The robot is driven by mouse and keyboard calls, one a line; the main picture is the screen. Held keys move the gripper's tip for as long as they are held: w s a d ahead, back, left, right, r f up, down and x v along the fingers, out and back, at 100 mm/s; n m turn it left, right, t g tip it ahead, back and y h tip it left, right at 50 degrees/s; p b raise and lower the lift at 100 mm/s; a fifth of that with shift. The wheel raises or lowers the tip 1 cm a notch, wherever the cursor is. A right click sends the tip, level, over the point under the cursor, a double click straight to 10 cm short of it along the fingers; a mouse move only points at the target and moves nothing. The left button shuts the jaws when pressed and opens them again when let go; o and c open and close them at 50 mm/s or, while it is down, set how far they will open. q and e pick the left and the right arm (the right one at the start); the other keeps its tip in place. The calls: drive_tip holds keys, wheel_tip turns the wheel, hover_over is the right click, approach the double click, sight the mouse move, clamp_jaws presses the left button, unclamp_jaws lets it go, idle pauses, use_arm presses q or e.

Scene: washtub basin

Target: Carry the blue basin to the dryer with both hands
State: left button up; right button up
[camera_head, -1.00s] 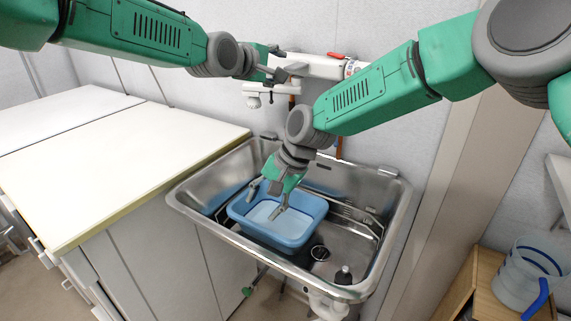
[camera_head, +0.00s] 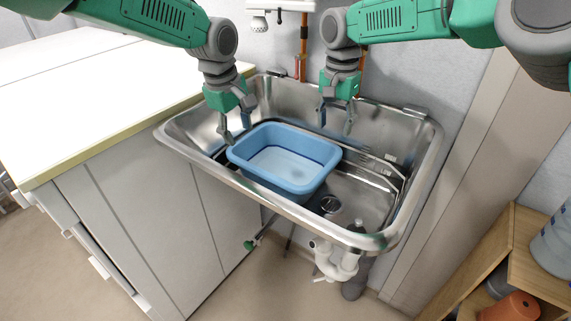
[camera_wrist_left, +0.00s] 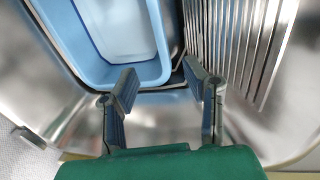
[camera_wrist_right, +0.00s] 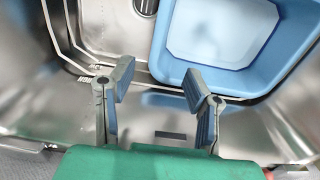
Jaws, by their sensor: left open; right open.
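The blue basin (camera_head: 285,160) sits upright inside the steel sink (camera_head: 395,200), toward its left side. My left gripper (camera_head: 235,130) is open and empty, over the sink's left end beside the basin's left corner. In the left wrist view, the basin (camera_wrist_left: 92,75) lies ahead and left of the open fingers (camera_wrist_left: 158,90). My right gripper (camera_head: 335,125) is open and empty at the back of the sink, behind the basin's back right corner. In the right wrist view, the basin (camera_wrist_right: 185,62) lies ahead and to the right of the open fingers (camera_wrist_right: 158,88). No dryer is identifiable.
A white counter (camera_head: 85,105) adjoins the sink on the left. A wall with pipes stands behind. A wooden shelf (camera_head: 490,265) with a blue-and-clear container (camera_head: 552,245) and an orange pot (camera_head: 512,306) is at lower right. Drain pipes (camera_head: 340,262) hang under the sink.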

use_arm(q)
hover_over(249, 164)
drive_tip(key=s+a, duration=0.1)
drive_tip(key=a, duration=0.1)
wheel_tip(249, 164, down, 4)
use_arm(e)
hover_over(330, 163)
drive_tip(key=a, duration=0.1)
drive_tip(key=f, duration=0.4)
drive_tip(key=shift+s, duration=0.2)
use_arm(q)
drive_tip(key=f, duration=0.2)
drive_tip(key=d+f, duration=0.1)
drive_tip(key=f, duration=0.2)
drive_tip(key=w+d+f, duration=0.1)
drive_tip(key=f, duration=0.2)
drive_tip(key=shift+d+f, duration=0.1)
drive_tip(key=shift+f, duration=0.1)
use_arm(e)
drive_tip(key=f, duration=0.5)
drive_tip(key=d+f, duration=0.1)
drive_tip(key=f, duration=0.2)
drive_tip(key=shift+w+f, duration=0.1)
drive_tip(key=shift+f, duration=0.25)
use_arm(q)
drive_tip(key=shift+a+f, duration=0.3)
drive_tip(key=shift+f, duration=0.25)
use_arm(e)
drive_tip(key=shift+a+f, duration=0.35)
drive_tip(key=shift+f, duration=0.1)
